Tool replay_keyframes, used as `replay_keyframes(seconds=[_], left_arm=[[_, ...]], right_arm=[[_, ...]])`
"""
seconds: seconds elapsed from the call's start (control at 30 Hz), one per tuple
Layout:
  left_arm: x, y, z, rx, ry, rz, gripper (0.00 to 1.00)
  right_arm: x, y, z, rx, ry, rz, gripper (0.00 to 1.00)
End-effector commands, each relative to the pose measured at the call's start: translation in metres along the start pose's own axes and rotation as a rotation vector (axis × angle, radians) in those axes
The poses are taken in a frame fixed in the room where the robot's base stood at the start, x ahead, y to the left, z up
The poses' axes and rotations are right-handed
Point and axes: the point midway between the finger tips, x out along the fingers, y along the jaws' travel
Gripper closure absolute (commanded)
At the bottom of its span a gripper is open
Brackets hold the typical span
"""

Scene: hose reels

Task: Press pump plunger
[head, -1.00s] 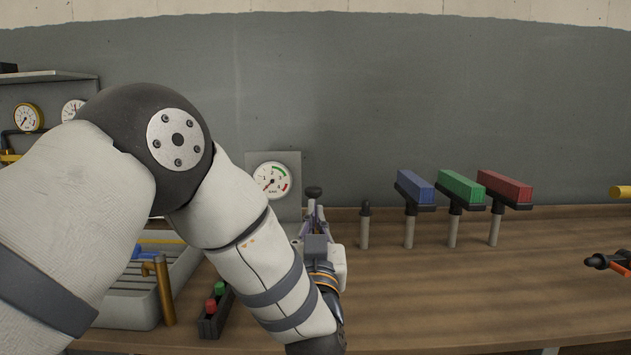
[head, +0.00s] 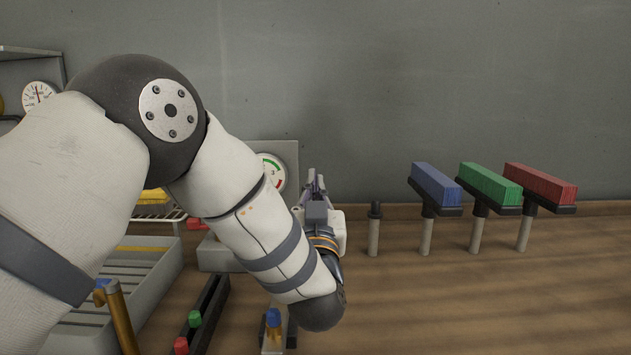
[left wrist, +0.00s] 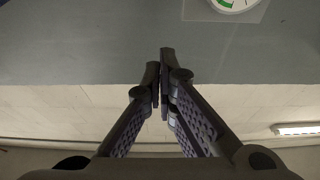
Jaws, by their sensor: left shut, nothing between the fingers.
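My left gripper (head: 316,180) is shut and empty, with its fingers pointing up in front of the grey wall, just right of the gauge panel. In the left wrist view its two fingertips (left wrist: 160,70) are together with nothing between them. A round white gauge (head: 272,172) with green and red marks is partly covered by my left arm; part of it also shows at the top of the left wrist view (left wrist: 236,4). I cannot make out the pump plunger now; the gripper and arm may hide it. My right gripper is out of view.
Blue (head: 436,182), green (head: 489,185) and red (head: 541,185) blocks sit on T-shaped stands at the right. A short black-topped post (head: 375,230) stands nearer the gripper. A grey tray (head: 125,290) and a dark rack (head: 208,310) lie at the left. The front right bench is clear.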

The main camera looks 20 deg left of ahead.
Motion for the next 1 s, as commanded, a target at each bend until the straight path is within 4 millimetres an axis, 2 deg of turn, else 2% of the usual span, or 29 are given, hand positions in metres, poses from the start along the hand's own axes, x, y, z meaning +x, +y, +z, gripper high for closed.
replay_keyframes(seconds=[0.37,0.5,0.63,1.0], left_arm=[[0.082,-0.001,0.007,0.002,-0.005,-0.002,1.0],[0.074,0.0,0.026,0.003,-0.007,0.0,1.0],[0.07,0.0,0.036,0.002,-0.002,0.0,1.0],[0.069,0.0,0.038,0.001,0.0,0.0,1.0]], right_arm=[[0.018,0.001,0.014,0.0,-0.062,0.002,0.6],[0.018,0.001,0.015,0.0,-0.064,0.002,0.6],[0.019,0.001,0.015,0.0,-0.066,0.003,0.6],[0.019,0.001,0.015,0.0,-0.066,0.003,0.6]])
